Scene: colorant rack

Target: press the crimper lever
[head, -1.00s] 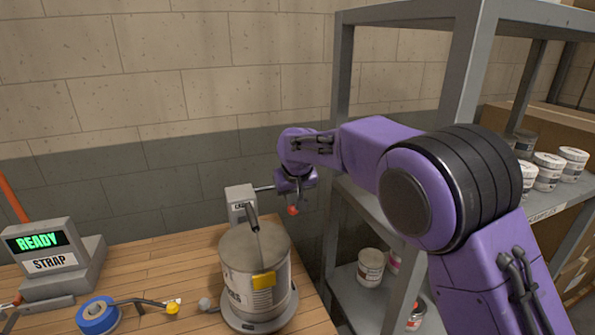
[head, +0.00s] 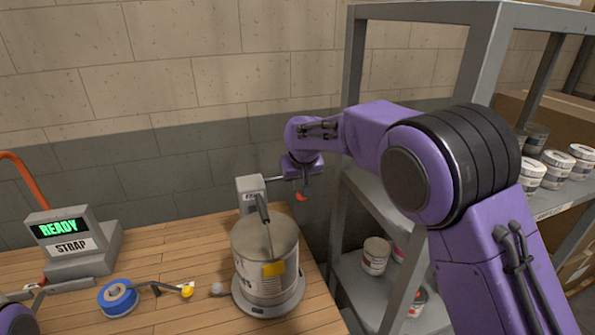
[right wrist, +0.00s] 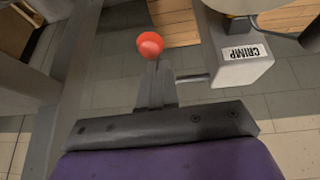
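The crimper (head: 249,188) is a grey box at the back edge of the bench; its CRIMP label reads in the right wrist view (right wrist: 243,53). A thin rod runs from its side towards my right gripper (head: 301,181). The lever's red knob (head: 301,197) shows just below that gripper, and beyond the fingertips in the right wrist view (right wrist: 150,44). My right gripper's fingers (right wrist: 155,82) are together, in line with the knob; whether they touch the lever is unclear. Only a purple piece of my left arm or gripper (head: 15,318) shows at the bottom left; its fingers are not clear.
A metal can (head: 265,258) with a yellow tag stands on a round base in front of the crimper. A blue tape roll (head: 117,298) and a READY/STRAP display unit (head: 62,236) are to the left. Grey shelving (head: 352,110) with tubs stands close to my right arm.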

